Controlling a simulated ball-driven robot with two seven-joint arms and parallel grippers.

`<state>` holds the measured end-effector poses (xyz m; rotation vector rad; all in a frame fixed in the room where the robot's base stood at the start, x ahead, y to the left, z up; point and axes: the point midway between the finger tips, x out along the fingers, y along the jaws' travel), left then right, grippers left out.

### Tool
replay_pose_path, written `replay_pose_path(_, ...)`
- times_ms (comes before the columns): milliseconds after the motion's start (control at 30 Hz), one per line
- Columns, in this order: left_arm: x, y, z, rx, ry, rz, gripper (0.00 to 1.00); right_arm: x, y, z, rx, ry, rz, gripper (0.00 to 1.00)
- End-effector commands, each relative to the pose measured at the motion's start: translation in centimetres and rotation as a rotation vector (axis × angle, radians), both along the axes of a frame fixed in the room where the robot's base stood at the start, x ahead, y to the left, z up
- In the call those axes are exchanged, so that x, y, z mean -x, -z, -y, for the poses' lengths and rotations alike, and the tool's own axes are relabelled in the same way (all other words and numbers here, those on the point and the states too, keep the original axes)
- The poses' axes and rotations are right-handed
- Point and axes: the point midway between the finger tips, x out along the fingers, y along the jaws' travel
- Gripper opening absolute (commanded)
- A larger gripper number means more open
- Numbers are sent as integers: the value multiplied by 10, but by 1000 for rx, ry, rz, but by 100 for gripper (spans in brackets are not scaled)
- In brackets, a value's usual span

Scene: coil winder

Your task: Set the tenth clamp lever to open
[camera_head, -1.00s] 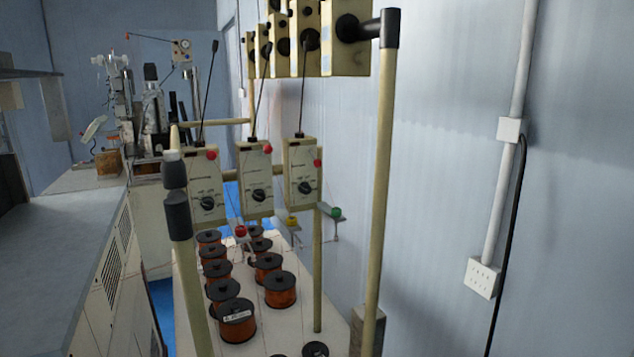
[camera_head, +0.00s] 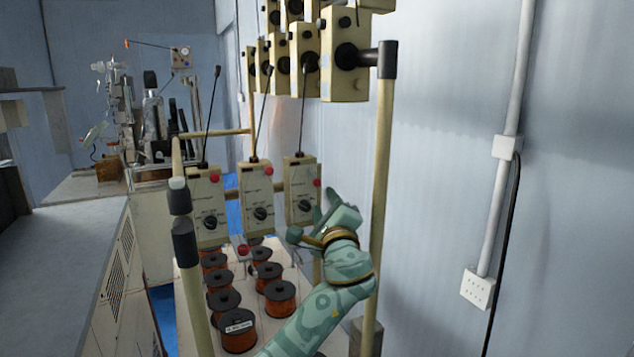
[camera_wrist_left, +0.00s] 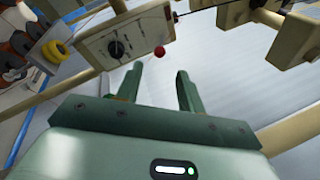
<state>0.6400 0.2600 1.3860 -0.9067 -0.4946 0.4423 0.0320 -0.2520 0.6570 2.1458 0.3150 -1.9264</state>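Three cream tension boxes hang in a row in the head view: left (camera_head: 206,208), middle (camera_head: 257,203) and right (camera_head: 301,190). Each has a black dial, a red knob and a thin black rod rising from it. I cannot tell which part is the tenth clamp lever. My left gripper (camera_head: 312,215) is in front of the right box's lower right side, fingers apart and empty. In the left wrist view the open fingers (camera_wrist_left: 160,70) point toward a box (camera_wrist_left: 128,38) with a black dial and a red ball (camera_wrist_left: 160,52), apart from it. My right gripper is not in view.
Copper wire spools (camera_head: 280,296) stand on a white shelf below the boxes. More cream boxes (camera_head: 345,60) hang above. A cream post (camera_head: 384,180) stands right of my left arm and another (camera_head: 190,270) to the left. A grey bench (camera_head: 70,250) lies at left.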

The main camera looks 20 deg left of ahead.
Motion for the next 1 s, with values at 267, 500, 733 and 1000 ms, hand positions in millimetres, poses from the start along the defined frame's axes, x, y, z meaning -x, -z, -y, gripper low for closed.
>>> replay_pose_path(267,-54,-16,-38,-1,0,-1,39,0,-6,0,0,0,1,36)
replay_pose_path(500,-75,-20,-52,0,1,-1,39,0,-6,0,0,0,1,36)
replay_pose_path(733,-78,-20,-54,3,3,0,39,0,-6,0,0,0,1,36)
replay_pose_path(1000,-78,-20,-54,2,3,-1,0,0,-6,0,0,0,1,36)
